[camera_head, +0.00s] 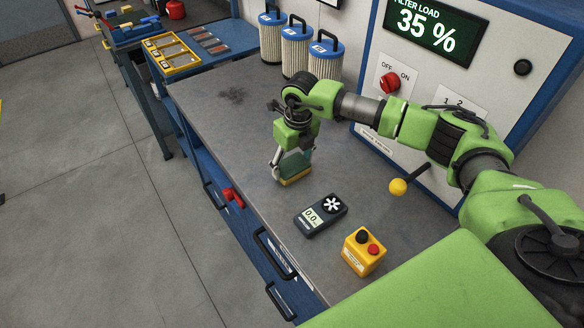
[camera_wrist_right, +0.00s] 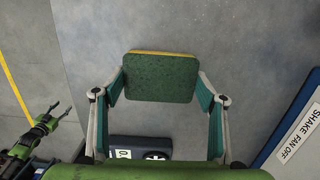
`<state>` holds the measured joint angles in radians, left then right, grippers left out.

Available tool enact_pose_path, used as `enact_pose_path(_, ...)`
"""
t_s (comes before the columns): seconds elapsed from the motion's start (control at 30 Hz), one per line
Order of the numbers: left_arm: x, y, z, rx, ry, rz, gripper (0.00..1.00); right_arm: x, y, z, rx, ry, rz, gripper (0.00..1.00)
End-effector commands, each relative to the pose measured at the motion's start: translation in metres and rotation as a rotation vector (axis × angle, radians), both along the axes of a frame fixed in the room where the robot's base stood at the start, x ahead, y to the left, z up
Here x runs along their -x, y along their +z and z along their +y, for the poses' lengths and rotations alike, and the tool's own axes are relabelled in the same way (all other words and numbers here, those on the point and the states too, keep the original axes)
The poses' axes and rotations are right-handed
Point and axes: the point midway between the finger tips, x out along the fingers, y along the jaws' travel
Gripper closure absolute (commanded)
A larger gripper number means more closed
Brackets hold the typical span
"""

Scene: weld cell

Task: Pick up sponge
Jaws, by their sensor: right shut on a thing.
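The sponge (camera_wrist_right: 160,80) is a green pad with a yellow layer along one edge. In the right wrist view it sits between the fingertips of my right gripper (camera_wrist_right: 161,84), which press on its two sides. In the head view my right gripper (camera_head: 294,172) points down over the grey bench, and the sponge's yellow edge (camera_head: 295,181) shows at its tips. I cannot tell whether the sponge touches the bench top. My left gripper (camera_wrist_right: 57,110) shows small at the left of the wrist view; its finger opening is unclear.
A dark meter (camera_head: 320,215) and a yellow button box (camera_head: 364,251) stand on the bench (camera_head: 235,140) nearer me. A yellow-knobbed lever (camera_head: 398,187) juts from the panel (camera_head: 480,60). Blue-topped filters (camera_head: 296,50) stand behind. The bench's left part is mostly clear.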

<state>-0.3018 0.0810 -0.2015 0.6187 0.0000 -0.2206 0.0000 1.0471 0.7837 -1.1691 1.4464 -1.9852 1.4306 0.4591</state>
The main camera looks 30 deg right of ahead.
Motion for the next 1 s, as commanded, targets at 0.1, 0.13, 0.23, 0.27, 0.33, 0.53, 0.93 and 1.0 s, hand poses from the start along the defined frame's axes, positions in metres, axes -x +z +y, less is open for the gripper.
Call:
enact_pose_path(0.1, 0.000, 0.000, 0.000, 0.000, 0.000, -0.001, 0.52, 0.000, -0.001, 0.000, 0.001, 0.000, 0.002, 0.42)
enact_pose_path(0.13, 0.000, 0.000, 0.000, 0.000, 0.000, -0.001, 0.52, 0.000, -0.001, 0.000, 0.001, 0.000, 0.002, 0.42)
enact_pose_path(0.23, -0.001, -0.002, 0.000, 0.000, 0.001, -0.001, 0.52, 0.000, 0.000, 0.000, 0.001, 0.000, 0.001, 0.42)
enact_pose_path(0.27, -0.001, -0.003, 0.000, 0.000, 0.001, -0.001, 0.52, 0.000, 0.001, 0.000, 0.001, 0.000, 0.000, 0.42)
enact_pose_path(0.33, -0.001, -0.007, 0.000, -0.001, 0.001, -0.001, 0.52, 0.000, 0.005, 0.000, 0.001, 0.000, 0.000, 0.42)
enact_pose_path(0.53, -0.002, -0.027, 0.000, 0.000, 0.001, -0.003, 0.52, -0.001, 0.027, 0.000, 0.000, 0.000, -0.005, 0.42)
enact_pose_path(0.93, -0.004, -0.060, 0.000, 0.000, 0.002, -0.006, 0.52, 0.055, 0.098, 0.055, 0.001, 0.008, -0.004, 0.42)
enact_pose_path(1.0, -0.004, -0.065, 0.000, 0.000, 0.002, -0.006, 0.52, 0.065, 0.105, 0.066, -0.001, 0.007, -0.003, 0.42)
